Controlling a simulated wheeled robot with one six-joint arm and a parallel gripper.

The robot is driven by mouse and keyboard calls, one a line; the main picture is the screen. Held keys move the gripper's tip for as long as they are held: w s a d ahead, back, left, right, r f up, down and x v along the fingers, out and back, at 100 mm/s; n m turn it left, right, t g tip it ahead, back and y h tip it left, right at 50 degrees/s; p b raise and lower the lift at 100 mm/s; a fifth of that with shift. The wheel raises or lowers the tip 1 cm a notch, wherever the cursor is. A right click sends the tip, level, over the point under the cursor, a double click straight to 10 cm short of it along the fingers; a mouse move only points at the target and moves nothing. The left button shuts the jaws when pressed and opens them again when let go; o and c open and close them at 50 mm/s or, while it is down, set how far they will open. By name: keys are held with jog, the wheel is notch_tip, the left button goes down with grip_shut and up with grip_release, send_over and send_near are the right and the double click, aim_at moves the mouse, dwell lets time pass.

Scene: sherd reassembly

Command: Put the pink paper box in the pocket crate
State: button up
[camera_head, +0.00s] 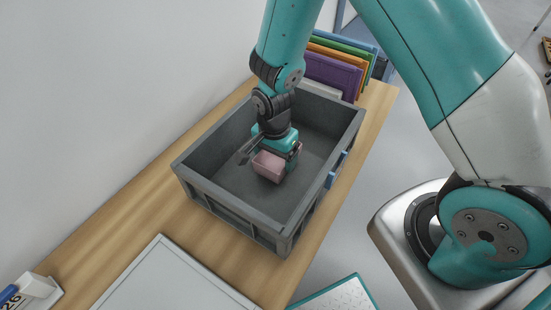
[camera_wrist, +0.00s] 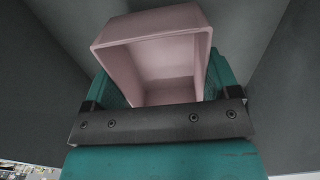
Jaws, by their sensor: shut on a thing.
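The pink paper box (camera_head: 269,167) is in my gripper (camera_head: 276,160), down inside the grey pocket crate (camera_head: 211,143) in the head view. My gripper is shut on the box, with a finger on either side of it. In the wrist view the pink box (camera_wrist: 155,35) is tilted, and its open, empty inside faces the camera. The grey crate walls (camera_wrist: 262,40) surround it there. I cannot tell whether the box touches the crate floor.
The crate stands on a wooden shelf (camera_head: 337,185) by a white wall. Several coloured folders (camera_head: 335,72) stand behind it. A white panel (camera_head: 170,280) lies in front. A small white calendar block (camera_head: 38,289) is at the lower left. Blue clips (camera_head: 336,170) sit on the crate's right rim.

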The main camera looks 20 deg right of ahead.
jog(key=shift+f, duration=0.9)
jog(key=shift+f, duration=0.2)
jog(key=o, duration=0.8)
jog(key=shift+r, duration=0.1)
